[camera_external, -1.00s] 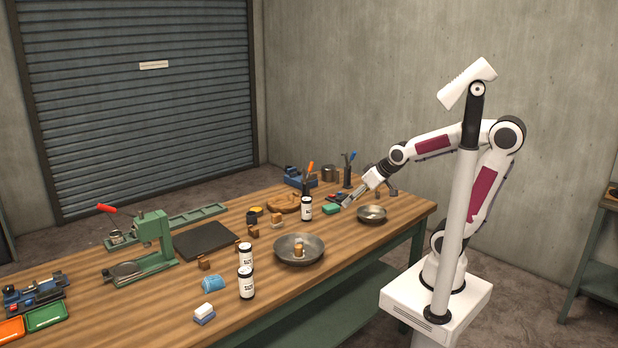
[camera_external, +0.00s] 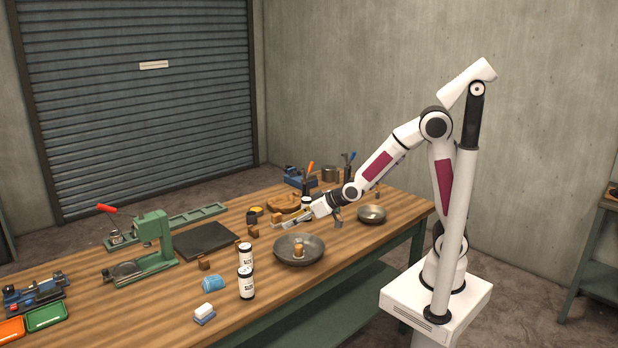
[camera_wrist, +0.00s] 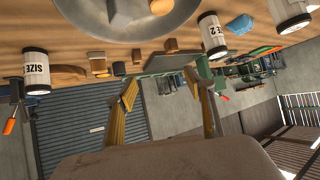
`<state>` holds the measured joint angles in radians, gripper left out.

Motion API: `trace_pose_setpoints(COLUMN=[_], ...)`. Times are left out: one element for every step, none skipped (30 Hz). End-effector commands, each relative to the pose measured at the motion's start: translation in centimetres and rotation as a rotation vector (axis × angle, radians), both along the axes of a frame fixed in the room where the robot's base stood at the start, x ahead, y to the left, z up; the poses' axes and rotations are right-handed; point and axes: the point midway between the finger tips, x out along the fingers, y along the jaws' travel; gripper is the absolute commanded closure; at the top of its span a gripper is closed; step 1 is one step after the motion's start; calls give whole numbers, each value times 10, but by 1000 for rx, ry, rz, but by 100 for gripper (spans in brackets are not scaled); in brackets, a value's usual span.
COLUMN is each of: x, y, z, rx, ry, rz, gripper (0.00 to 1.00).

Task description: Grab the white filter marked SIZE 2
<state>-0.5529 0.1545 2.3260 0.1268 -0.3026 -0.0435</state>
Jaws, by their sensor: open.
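In the wrist view, which looks upside down, a white-labelled dark cylinder (camera_wrist: 213,35) reads "E 2", with the start of its marking cut off. It seems to be the rear one (camera_external: 246,255) of two such cylinders left of the large metal bowl. A second (camera_wrist: 290,12) at the top right edge matches the front one (camera_external: 246,283); its marking is unreadable. A third (camera_wrist: 36,72) at left reads "SIZE", its number hidden. My gripper (camera_external: 277,224) is open and empty above the table, behind the bowl and right of the cylinder pair; its fingers (camera_wrist: 160,78) also show in the wrist view.
A smaller bowl (camera_external: 372,215) stands to the right.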

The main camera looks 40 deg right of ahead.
Motion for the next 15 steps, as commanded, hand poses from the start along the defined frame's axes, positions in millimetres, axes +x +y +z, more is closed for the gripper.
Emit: trace_pose_setpoints(x=[1,2,3,3,4,5,5,5,5,4,4,3,2,1,0], y=[11,18,26,32,38,46,52,59,66,72,78,86,92,98,105], z=[-8,-11,-15,-18,-21,-25,-29,-32,-37,-40,-44,-48,-52,-55,-60], rx=[3,5,9,13,16,21,23,27,30,34,36,40,43,48,52], ry=[-7,-14,-25,-32,-41,-51,-58,-67,-77,-87,-94,-103,-112,-120,-131], rz=[14,21,29,36,43,51,58,65,75,82,89,98,104,111,119], gripper=[47,47,47,47,47,47,47,47,47,47,47,47,47,47,47])
